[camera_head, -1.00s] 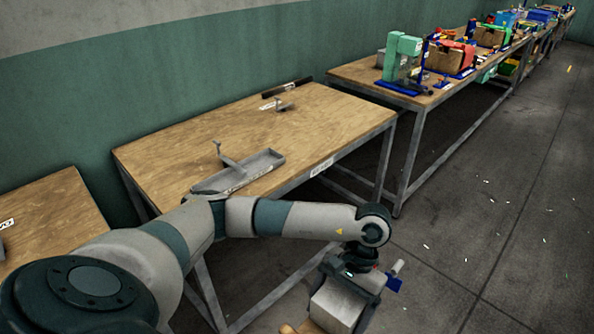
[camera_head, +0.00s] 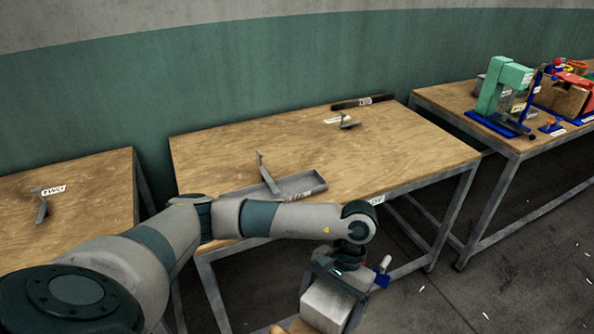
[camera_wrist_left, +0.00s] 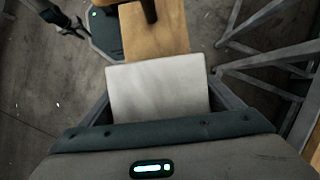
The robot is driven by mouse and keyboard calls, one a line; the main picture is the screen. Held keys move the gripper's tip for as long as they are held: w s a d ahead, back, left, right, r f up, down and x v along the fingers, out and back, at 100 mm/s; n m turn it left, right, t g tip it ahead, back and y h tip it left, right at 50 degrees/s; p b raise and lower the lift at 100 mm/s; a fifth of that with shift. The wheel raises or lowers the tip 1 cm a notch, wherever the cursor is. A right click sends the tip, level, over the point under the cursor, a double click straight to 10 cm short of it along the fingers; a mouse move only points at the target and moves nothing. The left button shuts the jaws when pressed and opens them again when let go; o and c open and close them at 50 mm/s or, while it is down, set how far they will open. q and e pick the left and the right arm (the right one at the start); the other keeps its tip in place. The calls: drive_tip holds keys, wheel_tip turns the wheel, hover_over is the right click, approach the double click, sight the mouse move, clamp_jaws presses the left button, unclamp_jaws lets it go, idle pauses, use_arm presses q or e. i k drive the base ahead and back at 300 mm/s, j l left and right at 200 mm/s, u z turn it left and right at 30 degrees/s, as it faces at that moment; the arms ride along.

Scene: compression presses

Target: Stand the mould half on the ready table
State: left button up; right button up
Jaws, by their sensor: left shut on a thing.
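My left gripper (camera_head: 338,272) is shut on a pale grey block, the mould half (camera_head: 326,306), and holds it in front of the middle table's front edge. In the left wrist view the mould half (camera_wrist_left: 160,88) fills the space between the fingers. The middle wooden table (camera_head: 225,155) has a front label partly hidden by my arm; only its end, like "DY", shows, so it appears to be the ready table. A dark claw-like part (camera_wrist_left: 72,22) at the wrist view's top left may be my right gripper; its state is unclear.
A shallow grey tray (camera_head: 312,184) lies near the table's front edge beside a small grey bracket (camera_head: 267,173). Another bracket (camera_head: 348,122) and a dark labelled bar (camera_head: 362,103) are at the back. The table's left and right parts are clear. A green press (camera_head: 504,82) stands on the right table.

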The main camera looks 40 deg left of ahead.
sight(329, 148)
drive_tip(key=i+l+u, duration=0.6)
drive_tip(key=l+u, duration=0.25)
drive_tip(key=i+l+u, duration=0.2)
drive_tip(key=l, duration=0.15)
drive_tip(key=i+l+u, duration=0.15)
drive_tip(key=l, duration=0.2)
drive_tip(key=k, duration=0.05)
